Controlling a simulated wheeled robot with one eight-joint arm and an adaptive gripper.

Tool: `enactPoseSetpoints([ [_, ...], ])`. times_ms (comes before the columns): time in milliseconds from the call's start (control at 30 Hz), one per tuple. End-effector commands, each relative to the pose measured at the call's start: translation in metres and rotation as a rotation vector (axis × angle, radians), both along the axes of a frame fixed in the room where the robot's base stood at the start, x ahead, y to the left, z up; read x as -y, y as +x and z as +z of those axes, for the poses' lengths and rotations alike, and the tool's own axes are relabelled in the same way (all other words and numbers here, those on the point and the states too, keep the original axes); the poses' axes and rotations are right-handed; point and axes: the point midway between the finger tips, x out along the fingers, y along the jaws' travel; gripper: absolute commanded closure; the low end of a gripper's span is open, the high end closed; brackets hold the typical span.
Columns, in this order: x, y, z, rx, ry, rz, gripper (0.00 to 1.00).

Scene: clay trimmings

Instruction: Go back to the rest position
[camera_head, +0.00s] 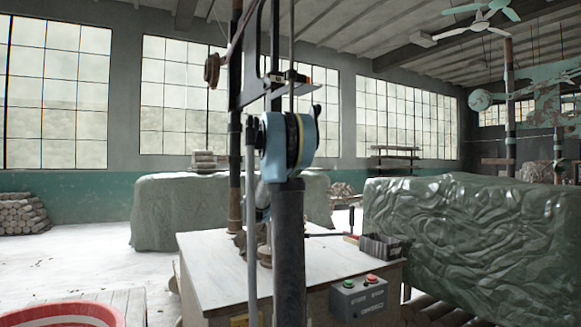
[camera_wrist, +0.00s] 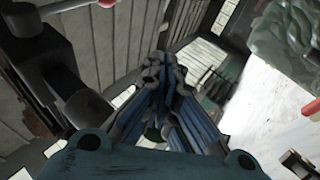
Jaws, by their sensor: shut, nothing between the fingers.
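My gripper (camera_wrist: 164,72) shows in the wrist view, its blue-grey fingers close together in the middle of the picture with nothing seen between them. In the wrist view, wooden plank siding fills the upper left behind the fingers, and a dark metal rod with a round part is close on the left. In the head view my arm stands upright in the middle, with a light blue joint at its top. I cannot make out my gripper there.
A pale worktable (camera_head: 215,262) stands behind my arm, with a small dark crate (camera_head: 380,246) on it and a button box (camera_head: 358,298) at its front. A green-covered heap (camera_head: 470,235) is at right. A red basin (camera_head: 65,315) is at lower left.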

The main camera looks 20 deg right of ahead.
Motion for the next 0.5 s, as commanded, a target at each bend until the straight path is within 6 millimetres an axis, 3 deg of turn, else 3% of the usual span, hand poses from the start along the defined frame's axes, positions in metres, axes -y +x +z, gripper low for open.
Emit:
enactPoseSetpoints([
  [500,-0.0033,-0.0041,-0.0096,0.001,0.0,-0.001,1.0],
])
